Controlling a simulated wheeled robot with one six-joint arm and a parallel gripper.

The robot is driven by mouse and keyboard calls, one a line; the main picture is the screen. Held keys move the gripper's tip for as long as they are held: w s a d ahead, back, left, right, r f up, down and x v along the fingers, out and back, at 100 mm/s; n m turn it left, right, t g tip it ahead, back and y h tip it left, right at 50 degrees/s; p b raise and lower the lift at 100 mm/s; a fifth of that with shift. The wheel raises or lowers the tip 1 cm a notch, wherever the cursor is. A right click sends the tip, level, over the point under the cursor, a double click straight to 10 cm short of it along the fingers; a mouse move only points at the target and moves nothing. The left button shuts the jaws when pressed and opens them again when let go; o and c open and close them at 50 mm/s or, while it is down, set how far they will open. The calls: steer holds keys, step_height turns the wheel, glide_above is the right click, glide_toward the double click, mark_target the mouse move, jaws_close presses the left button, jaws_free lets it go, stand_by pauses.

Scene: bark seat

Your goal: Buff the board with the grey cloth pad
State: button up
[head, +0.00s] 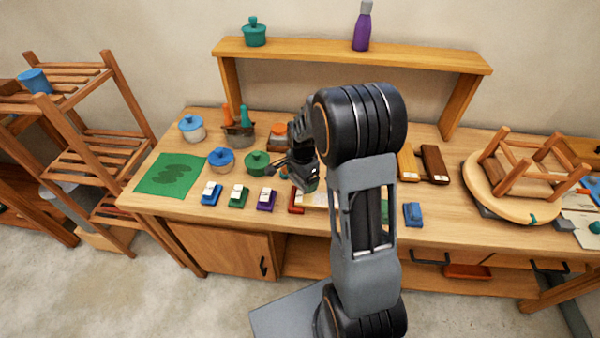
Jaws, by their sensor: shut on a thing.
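My gripper (285,174) hangs over the middle of the bench, close above its items. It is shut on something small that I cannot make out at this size. A pale flat piece (315,199), possibly the board, lies on the bench just right of and in front of my gripper; my arm hides part of it. A red block (295,200) is at its left end. I cannot pick out the grey cloth pad for sure.
Blue, green and purple blocks (238,196) stand along the front of the bench (150,202). Behind are lidded pots (221,159) and a tool holder (238,135). A green mat (168,174) lies left. An upturned stool (520,175) is at right. A raised shelf (340,52) spans the back.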

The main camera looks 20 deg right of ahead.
mark_target(302, 197)
step_height(302, 197, down, 8)
steer(key=b, duration=0.4)
steer(key=shift+r+b, duration=0.15)
steer(key=shift+b, duration=0.25)
steer(key=shift+d+r, duration=0.25)
steer(key=shift+r, duration=0.05)
steer(key=shift+c, duration=0.4)
steer(key=shift+s+d+f+p, duration=0.2)
steer(key=shift+s+d+p, duration=0.1)
steer(key=shift+s+d, duration=0.6)
steer(key=shift+d, duration=0.5)
steer(key=shift+s, duration=0.15)
steer(key=w+a, duration=0.2)
steer(key=a, duration=0.1)
steer(key=shift+a, duration=0.25)
step_height(302, 197, up, 8)
steer(key=p, duration=0.5)
steer(key=shift+d+r, duration=0.1)
